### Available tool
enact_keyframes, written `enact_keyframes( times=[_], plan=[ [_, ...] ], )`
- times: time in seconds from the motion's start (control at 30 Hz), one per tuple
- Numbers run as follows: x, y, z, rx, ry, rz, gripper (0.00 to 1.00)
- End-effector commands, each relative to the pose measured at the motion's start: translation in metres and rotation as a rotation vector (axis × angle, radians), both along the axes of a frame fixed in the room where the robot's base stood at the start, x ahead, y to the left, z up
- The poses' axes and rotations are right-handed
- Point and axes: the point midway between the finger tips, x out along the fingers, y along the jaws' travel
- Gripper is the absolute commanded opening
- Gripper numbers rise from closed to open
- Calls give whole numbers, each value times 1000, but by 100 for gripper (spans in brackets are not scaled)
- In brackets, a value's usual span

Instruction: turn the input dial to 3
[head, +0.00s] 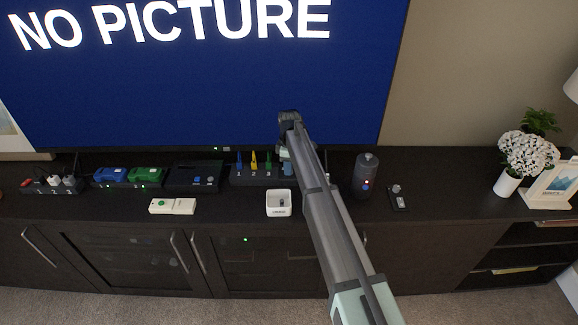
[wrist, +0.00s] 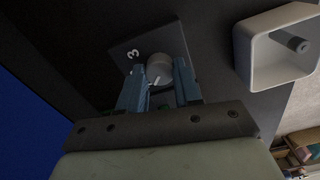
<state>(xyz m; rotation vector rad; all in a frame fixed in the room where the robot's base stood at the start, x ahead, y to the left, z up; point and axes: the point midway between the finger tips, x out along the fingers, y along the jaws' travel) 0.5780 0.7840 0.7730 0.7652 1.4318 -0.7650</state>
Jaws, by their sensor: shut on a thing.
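The input dial (wrist: 159,67) is a round grey knob on a dark square plate (wrist: 128,48) in the wrist view. A white "3" is printed on the plate to the upper left of the knob. A short white mark on the knob shows near its lower edge, between the fingers, and does not point at the "3". My gripper (wrist: 160,82) is shut on the dial, one blue-grey finger on each side. In the head view my gripper (head: 284,153) is at the cabinet top below the screen, and hides the dial. Other numbers on the plate are hidden.
A white open box (head: 279,203) stands close by, with a small dark cylinder inside. Blue, yellow and green cones (head: 254,160) numbered 1 to 3 stand left of my gripper. A dark canister (head: 366,176) stands to the right. The screen (head: 200,80) reads "NO PICTURE".

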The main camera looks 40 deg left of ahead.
Motion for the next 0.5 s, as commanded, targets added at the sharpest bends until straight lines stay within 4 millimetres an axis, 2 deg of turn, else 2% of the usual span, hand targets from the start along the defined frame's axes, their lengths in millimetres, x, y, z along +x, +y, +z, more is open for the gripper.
enact_keyframes(
  times=[0.03, 0.27, 0.5],
  plan=[
    [0, 0, 0, 0, 0, 0, 24],
    [0, 0, 0, 0, 0, 0, 3],
    [0, 0, 0, 0, 0, -25, 3]
  ],
)
